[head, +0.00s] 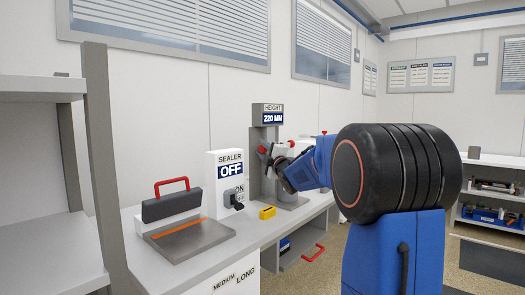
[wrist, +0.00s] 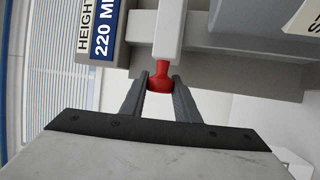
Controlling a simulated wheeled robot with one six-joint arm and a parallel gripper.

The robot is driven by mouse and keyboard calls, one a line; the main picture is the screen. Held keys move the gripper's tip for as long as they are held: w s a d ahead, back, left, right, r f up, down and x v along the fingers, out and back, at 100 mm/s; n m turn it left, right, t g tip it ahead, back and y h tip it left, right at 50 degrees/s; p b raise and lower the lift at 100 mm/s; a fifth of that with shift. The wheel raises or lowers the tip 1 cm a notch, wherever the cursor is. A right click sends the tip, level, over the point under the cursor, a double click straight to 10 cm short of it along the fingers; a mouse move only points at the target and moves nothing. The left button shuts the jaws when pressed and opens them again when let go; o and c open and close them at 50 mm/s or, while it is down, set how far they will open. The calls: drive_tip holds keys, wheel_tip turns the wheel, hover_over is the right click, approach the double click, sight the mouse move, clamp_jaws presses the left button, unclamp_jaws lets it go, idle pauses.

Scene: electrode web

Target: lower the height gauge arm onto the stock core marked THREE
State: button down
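The height gauge (head: 258,135) is a grey column on the bench, with a display (head: 267,118) reading 220 MM. The display (wrist: 101,30) also shows sideways in the wrist view. The gauge arm (wrist: 168,30) is a light grey bar ending in a red knob (wrist: 160,80). My gripper (wrist: 161,82) has its two dark fingers on either side of this knob, apparently touching both sides. In the head view my gripper (head: 268,160) is beside the column, partly hiding the gauge arm. I cannot make out a core marked THREE.
A sealer box (head: 228,172) reading OFF and a sealing press (head: 185,235) with a red handle stand left of the gauge. A small yellow item (head: 267,212) lies on the bench in front. A shelf (head: 45,88) rises at the far left.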

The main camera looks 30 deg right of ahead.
drive_tip(key=shift+f, duration=1.75)
drive_tip(key=c, duration=1.4)
unclamp_jaws()
drive_tip(key=shift+o, duration=0.2)
drive_tip(key=shift+s, duration=0.1)
drive_tip(key=v, duration=1.7)
drive_tip(key=shift+s, duration=0.15)
drive_tip(key=shift+a, duration=0.1)
